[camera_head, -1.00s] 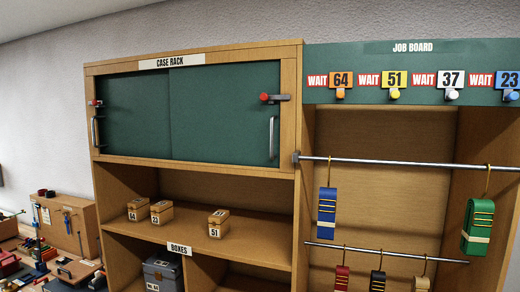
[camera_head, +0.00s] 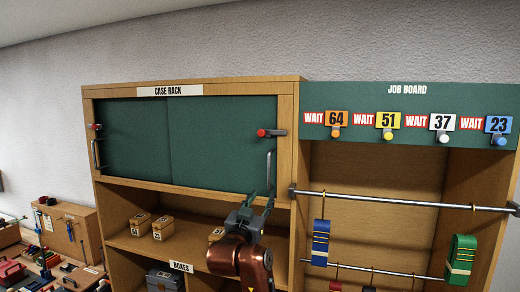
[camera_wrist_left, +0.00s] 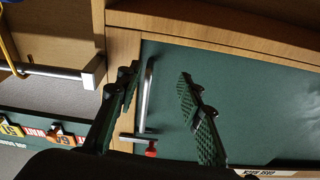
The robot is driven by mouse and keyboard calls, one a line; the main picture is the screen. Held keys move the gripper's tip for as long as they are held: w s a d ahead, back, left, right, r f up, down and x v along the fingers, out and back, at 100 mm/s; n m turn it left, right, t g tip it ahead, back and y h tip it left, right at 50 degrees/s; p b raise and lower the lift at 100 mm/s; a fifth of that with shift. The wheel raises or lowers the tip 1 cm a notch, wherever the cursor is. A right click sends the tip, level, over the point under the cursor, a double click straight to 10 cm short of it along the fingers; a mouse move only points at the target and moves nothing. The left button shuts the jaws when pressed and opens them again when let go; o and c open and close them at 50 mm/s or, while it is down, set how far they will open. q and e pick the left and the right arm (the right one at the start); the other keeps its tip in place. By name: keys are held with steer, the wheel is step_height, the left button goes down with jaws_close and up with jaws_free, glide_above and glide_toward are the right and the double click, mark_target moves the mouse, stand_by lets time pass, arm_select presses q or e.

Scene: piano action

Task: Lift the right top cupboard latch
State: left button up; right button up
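The right top cupboard latch (camera_head: 272,133) is a grey bar with a red knob on the upper right of the green sliding door (camera_head: 215,140). It lies across the door edge and the wooden frame. It also shows in the left wrist view, where its red knob (camera_wrist_left: 151,149) appears between the fingers, farther off. My left gripper (camera_head: 261,201) is below the latch, in front of the door's lower right corner. Its fingers are spread, with nothing between them; the left wrist view (camera_wrist_left: 158,108) shows the same gap. My right gripper is not in view.
A vertical metal handle (camera_head: 269,168) stands between my left gripper and the latch. A metal rail (camera_head: 400,201) with hanging straps begins right of the cupboard. The left latch (camera_head: 95,127) is at the far side. Small boxes (camera_head: 163,227) sit on the shelf below.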

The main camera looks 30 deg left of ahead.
mark_target(261, 134)
arm_select(q)
steer(key=s+r+n+t+y, duration=0.1)
steer(key=s+r, duration=0.2)
steer(key=r, duration=0.6)
steer(key=s+r+t, duration=0.2)
steer(key=s+r, duration=0.1)
steer(key=r, duration=0.5)
steer(key=p+x, duration=0.2)
steer(key=x, duration=0.1)
steer(key=p+x, duration=0.2)
steer(key=x, duration=0.2)
steer(key=shift+w+d+p, duration=0.1)
steer(key=shift+d+p, duration=0.1)
steer(key=shift+p, duration=0.1)
steer(key=shift+w+a, duration=0.15)
steer(key=shift+w, duration=0.3)
jaws_close()
